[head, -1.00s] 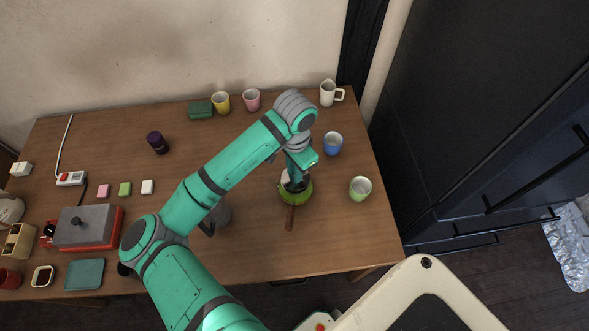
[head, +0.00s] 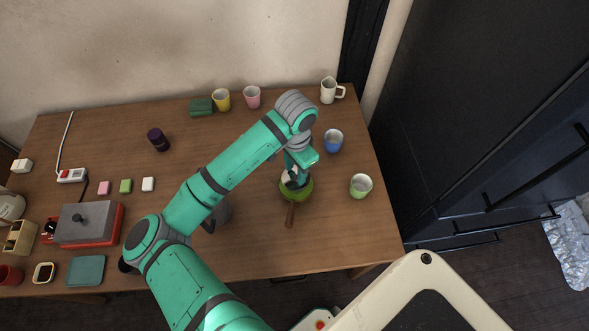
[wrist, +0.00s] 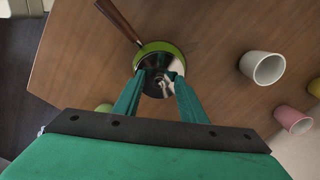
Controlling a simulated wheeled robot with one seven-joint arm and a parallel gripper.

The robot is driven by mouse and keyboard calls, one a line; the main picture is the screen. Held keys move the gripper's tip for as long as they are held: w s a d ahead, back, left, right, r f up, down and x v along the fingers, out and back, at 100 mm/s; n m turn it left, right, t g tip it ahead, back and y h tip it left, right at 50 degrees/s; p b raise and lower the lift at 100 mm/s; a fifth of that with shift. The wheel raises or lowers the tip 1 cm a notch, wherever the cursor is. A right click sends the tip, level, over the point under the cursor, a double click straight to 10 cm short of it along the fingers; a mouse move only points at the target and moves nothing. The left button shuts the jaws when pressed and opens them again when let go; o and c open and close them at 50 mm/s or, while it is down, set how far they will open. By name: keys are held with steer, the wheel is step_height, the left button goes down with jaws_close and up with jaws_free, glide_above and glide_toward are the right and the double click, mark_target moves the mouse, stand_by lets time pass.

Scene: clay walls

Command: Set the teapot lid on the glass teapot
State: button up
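My gripper (wrist: 158,78) is over a round green-rimmed pot (wrist: 178,48) with a brown handle; the pot also shows in the head view (head: 297,198). In the wrist view the two fingers stand apart, with a dark, shiny piece (wrist: 154,88) between them. I cannot tell whether they grip it or it lies below them. A small pale patch shows by the fingers in the head view. A dark grey vessel (head: 221,213), partly hidden by my arm, may be the glass teapot. I cannot clearly make out the teapot lid.
A blue cup (head: 333,142) and a green cup (head: 361,187) stand right of the pot. A pale cup (wrist: 264,68) stands nearby. Yellow (head: 221,100), pink (head: 252,97) and white (head: 329,91) cups line the back. The front right of the table (head: 345,240) is clear.

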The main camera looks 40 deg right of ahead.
mark_target(296, 174)
step_height(296, 174, up, 11)
steer(key=shift+f, duration=0.15)
steer(key=shift+d, duration=0.1)
stand_by(0.7)
